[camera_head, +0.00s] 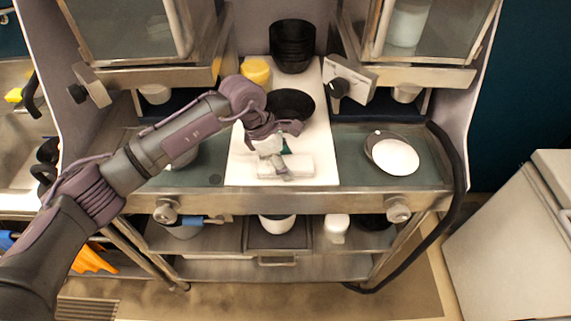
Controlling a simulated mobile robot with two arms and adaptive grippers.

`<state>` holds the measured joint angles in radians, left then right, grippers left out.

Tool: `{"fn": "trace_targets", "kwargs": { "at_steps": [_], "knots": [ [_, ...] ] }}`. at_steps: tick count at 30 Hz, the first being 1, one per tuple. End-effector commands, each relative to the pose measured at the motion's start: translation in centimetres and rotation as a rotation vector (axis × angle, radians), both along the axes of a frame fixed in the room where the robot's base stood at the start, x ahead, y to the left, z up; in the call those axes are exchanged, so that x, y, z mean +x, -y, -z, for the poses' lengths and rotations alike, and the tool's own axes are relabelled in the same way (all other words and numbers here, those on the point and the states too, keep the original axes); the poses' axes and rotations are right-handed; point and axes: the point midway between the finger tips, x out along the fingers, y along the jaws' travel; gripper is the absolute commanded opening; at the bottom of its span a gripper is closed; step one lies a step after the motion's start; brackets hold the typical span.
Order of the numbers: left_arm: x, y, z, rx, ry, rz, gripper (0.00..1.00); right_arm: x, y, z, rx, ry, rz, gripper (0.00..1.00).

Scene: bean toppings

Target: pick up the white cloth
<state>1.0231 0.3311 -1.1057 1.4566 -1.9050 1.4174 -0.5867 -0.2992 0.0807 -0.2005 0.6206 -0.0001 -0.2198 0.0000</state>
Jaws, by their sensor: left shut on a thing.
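The white cloth (301,167) looks like a small folded, pale rectangle lying low over the white board (240,170) at the centre of the counter. My left arm comes in from the left, and my left gripper (280,167) points down onto the cloth and is shut on it. The fingers cover part of the cloth's middle and left side. Whether the cloth touches the board or is slightly raised is hard to tell. My right gripper is not in view.
A black bowl (291,104) sits just behind the gripper. Stacked black bowls (292,45) and a yellow container (256,71) stand farther back. A white round lid or plate (395,156) lies at the right. Dispensers with knobs (350,80) hang on both sides.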

Motion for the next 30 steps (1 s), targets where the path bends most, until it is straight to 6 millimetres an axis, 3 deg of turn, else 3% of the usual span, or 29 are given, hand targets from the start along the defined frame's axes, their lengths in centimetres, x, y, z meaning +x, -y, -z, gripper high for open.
{"fn": "trace_targets", "kwargs": {
  "at_steps": [8, 16, 30],
  "knots": [
    [0.0, 0.0, -0.4, -0.001, 0.001, 0.001, 0.27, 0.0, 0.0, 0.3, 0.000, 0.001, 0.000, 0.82],
    [0.1, 0.0, -3.8, -0.001, 0.007, 0.001, 0.27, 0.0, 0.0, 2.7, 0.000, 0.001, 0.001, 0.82],
    [-6.3, 7.6, -9.7, -0.001, 0.004, 0.004, 0.27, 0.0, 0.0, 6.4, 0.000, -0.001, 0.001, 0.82]
  ]
}}
